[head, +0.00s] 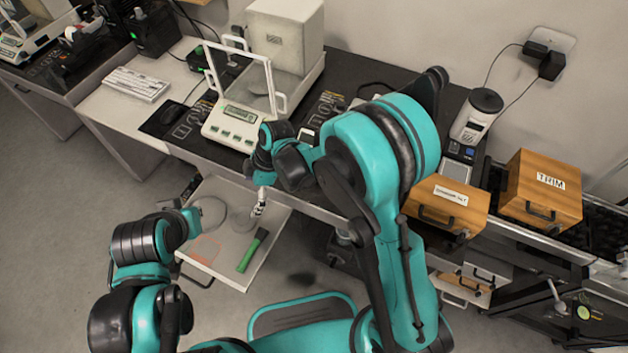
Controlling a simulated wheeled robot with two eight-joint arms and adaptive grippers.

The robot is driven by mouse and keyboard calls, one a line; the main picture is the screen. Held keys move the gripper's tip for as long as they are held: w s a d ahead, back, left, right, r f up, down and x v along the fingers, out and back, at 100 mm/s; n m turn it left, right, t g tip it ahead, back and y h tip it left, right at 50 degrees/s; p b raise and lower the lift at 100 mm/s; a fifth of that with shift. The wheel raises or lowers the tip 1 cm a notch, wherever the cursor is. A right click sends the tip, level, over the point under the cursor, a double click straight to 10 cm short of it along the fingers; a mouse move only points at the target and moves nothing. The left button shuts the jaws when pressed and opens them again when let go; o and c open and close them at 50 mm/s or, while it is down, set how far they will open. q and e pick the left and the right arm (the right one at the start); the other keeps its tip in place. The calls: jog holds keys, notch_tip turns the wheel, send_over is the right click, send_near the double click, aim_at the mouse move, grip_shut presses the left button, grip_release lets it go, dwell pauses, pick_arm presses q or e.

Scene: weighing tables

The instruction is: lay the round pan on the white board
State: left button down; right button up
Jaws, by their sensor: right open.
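A pulled-out white board or shallow drawer (221,272) juts from under the bench, left of centre. On it, a pale round pan (240,219) lies beside my right gripper. A second faint round outline (208,213) shows to its left; I cannot tell whether it is a pan or a ring. My right gripper (258,209) points down over the board, open, at the right edge of the round pan. Whether it touches the pan is too small to tell. My left arm ends at the board's left edge; its gripper (190,218) shows poorly.
A green-handled tool (252,250) and a flat orange item (205,249) lie on the board. A balance (238,122) with a glass shield stands on the bench behind. A keyboard (136,84) is at left. Wooden boxes (541,190) stand at right.

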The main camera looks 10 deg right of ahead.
jog(key=d+r+m+t+h, duration=0.1)
jog(key=d+r+m+t, duration=0.1)
jog(key=d+r+m, duration=0.45)
jog(key=s+d+r+m+t+h, duration=0.1)
jog(key=s+d+r+m+t, duration=0.1)
jog(key=s+d+r+m, duration=0.3)
jog(key=s+d+r+m+t+h, duration=0.2)
jog(key=s+d+r+m, duration=0.3)
jog(key=d, duration=0.8)
jog(key=shift+s+r+m+t+h, duration=0.15)
jog(key=shift+s+m+t+h, duration=0.15)
jog(key=shift+s+m+t, duration=0.55)
jog(key=shift+s, duration=0.1)
